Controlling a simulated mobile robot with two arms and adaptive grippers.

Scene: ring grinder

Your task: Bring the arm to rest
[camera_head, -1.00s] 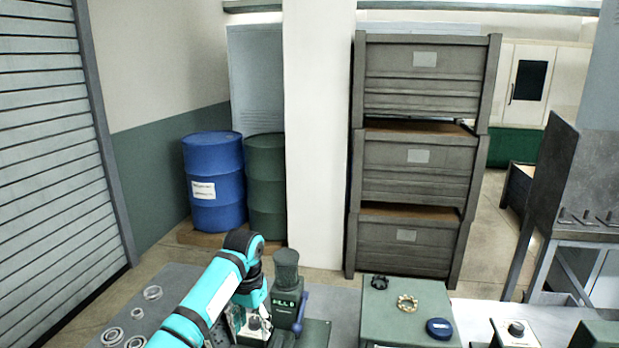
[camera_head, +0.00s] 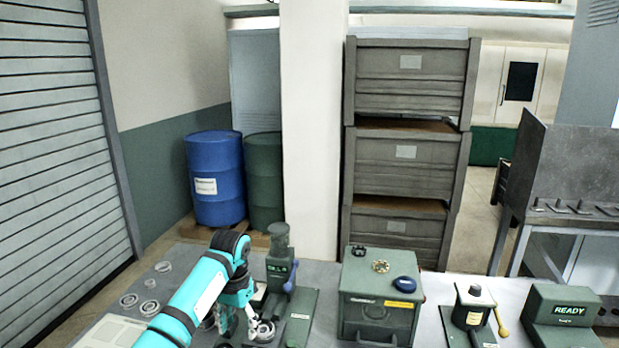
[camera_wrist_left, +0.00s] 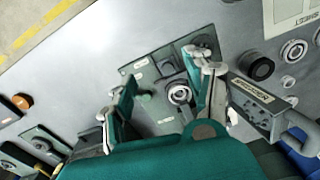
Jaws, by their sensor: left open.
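My left arm comes in from the left in the head view, and its gripper (camera_head: 243,325) is low over the bench, by the base of a green machine (camera_head: 279,272) with a dark post and a blue lever. In the left wrist view the gripper (camera_wrist_left: 163,98) has its two fingers spread wide apart with nothing held between them. A metal ring-shaped part (camera_wrist_left: 180,94) on the machine's green base plate shows between and beyond the fingers. Whether the fingers touch the machine cannot be told. My right gripper is not in view.
Several loose metal rings (camera_head: 150,308) lie on the bench at left. A green box (camera_head: 375,312) with small parts on top stands right of the machine. Further right are a control box with a yellow lever (camera_head: 471,317) and a READY box (camera_head: 562,315). Drums and crates stand behind.

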